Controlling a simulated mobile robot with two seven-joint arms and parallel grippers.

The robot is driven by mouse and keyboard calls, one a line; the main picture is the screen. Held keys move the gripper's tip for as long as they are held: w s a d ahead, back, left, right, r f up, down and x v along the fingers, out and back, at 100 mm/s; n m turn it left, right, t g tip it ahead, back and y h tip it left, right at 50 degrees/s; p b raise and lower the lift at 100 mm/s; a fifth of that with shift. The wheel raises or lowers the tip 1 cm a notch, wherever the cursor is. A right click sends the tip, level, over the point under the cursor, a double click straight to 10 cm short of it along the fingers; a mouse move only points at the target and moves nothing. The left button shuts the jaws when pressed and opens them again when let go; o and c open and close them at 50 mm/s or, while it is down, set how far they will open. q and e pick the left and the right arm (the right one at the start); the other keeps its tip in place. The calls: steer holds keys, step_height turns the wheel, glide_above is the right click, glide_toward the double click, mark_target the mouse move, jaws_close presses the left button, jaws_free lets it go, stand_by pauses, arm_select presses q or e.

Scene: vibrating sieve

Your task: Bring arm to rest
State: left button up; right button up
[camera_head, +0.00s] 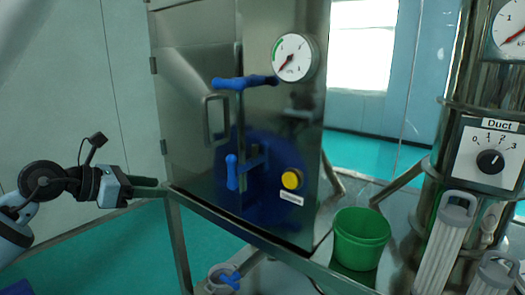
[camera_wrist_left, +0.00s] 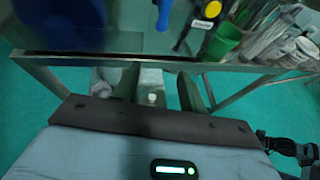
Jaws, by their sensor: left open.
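My left arm comes in from the left edge in the head view. Its gripper (camera_head: 158,187) points right, with its dark fingers just left of the steel cabinet and near the corner of its stand. In the left wrist view the two fingers (camera_wrist_left: 160,88) stand apart with nothing held between them. The stand's rail and the floor show beyond them. My right gripper is in neither view.
The steel cabinet (camera_head: 185,110) has blue handles (camera_head: 243,83), a gauge (camera_head: 295,57) and a yellow button (camera_head: 291,180). A green bucket (camera_head: 361,238) stands on the frame to the right. A column with a Duct dial (camera_head: 489,161) is farther right. Open floor lies left of the stand.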

arm_select(q)
steer(key=s+d+f+n+t+h, duration=0.25)
steer(key=s+d+f+n, duration=0.25)
steer(key=f+n, duration=0.45)
steer(key=s+d+f+n+t+h, duration=0.25)
steer(key=s+d+f+n, duration=0.25)
steer(key=f+n, duration=0.45)
steer(key=s+a+f+n+t+y, duration=0.1)
steer(key=s+a+f+n+y, duration=0.1)
steer(key=s+f+n+y, duration=0.5)
steer(key=s+a+f+n+t+y, duration=0.1)
steer(key=s+a+f+n+y, duration=0.25)
steer(key=f+n, duration=0.6)
steer(key=s+f+n+g+y, duration=0.1)
steer(key=s+f+n+g, duration=0.2)
steer(key=s+f, duration=0.4)
steer(key=s+f+n+g+y, duration=0.1)
steer(key=s+f+n+g, duration=0.3)
steer(key=s, duration=0.9)
step_height(320, 180, down, 3)
steer(key=shift+s+a+f+n+y, duration=0.2)
steer(key=shift+s+a+n+y, duration=0.2)
steer(key=shift+n, duration=0.35)
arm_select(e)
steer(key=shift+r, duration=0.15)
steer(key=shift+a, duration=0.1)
